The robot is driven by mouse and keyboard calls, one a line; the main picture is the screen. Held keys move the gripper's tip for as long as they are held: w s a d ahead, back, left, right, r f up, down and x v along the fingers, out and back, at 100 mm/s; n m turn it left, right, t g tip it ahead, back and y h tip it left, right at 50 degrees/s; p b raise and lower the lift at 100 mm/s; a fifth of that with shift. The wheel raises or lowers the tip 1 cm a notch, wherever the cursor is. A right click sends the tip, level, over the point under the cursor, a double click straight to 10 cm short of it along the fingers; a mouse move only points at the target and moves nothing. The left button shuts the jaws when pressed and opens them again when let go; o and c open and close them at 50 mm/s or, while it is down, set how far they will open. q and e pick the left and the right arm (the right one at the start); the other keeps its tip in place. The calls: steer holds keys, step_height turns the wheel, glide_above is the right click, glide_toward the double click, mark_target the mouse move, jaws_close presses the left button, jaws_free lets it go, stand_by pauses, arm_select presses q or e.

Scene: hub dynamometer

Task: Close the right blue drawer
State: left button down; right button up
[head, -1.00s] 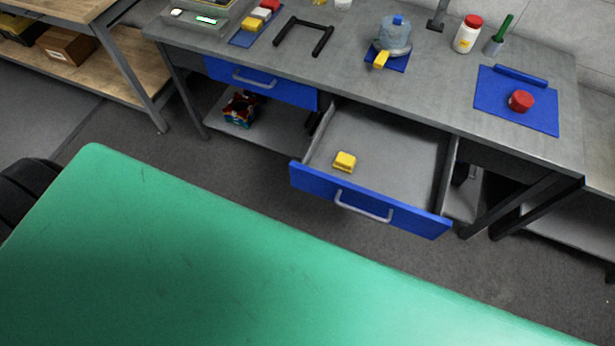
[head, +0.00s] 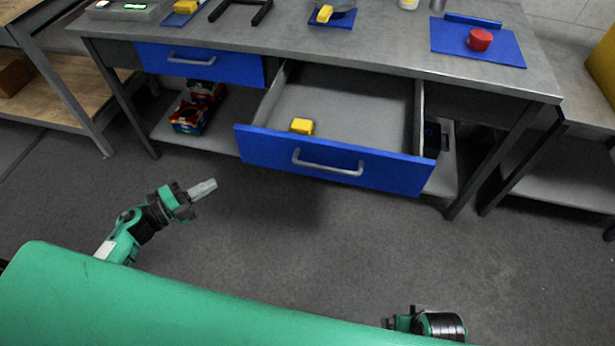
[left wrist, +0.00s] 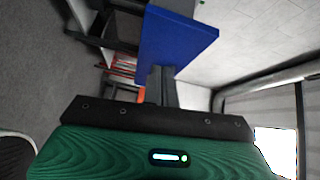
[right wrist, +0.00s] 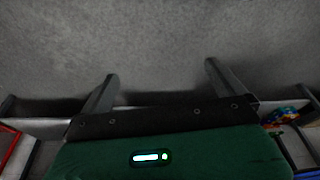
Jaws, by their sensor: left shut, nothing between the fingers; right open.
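The right blue drawer (head: 390,172) is pulled well out of the grey workbench, with a grey bar handle (head: 328,165) on its front and a yellow block (head: 302,126) inside. My left gripper (head: 203,188) is shut and empty, in front of and to the left of the drawer, apart from it. In the left wrist view a blue panel (left wrist: 175,42) shows beyond the shut fingers (left wrist: 161,85). My right gripper is open and empty in the right wrist view (right wrist: 160,85), over bare floor; in the head view only part of that arm shows at the bottom.
The left blue drawer (head: 200,62) is shut. Bins (head: 190,115) stand on the bench's lower shelf. A blue mat (head: 450,42) with a red object (head: 479,40) lies on the benchtop. The floor before the drawer (head: 320,240) is clear.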

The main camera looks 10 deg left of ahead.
arm_select(q)
steer(key=s+d+r+m+g+h, duration=0.1)
steer(key=d+m, duration=0.1)
glide_toward(265, 155)
steer(key=s+d+x, duration=0.1)
steer(key=x, duration=0.4)
steer(key=shift+w+a+m, duration=0.2)
steer(key=shift+w+m, duration=0.1)
steer(key=shift+w, duration=0.55)
arm_select(e)
steer(key=shift+s+d+r, duration=0.2)
steer(key=shift+s+r, duration=0.05)
steer(key=shift+s, duration=0.1)
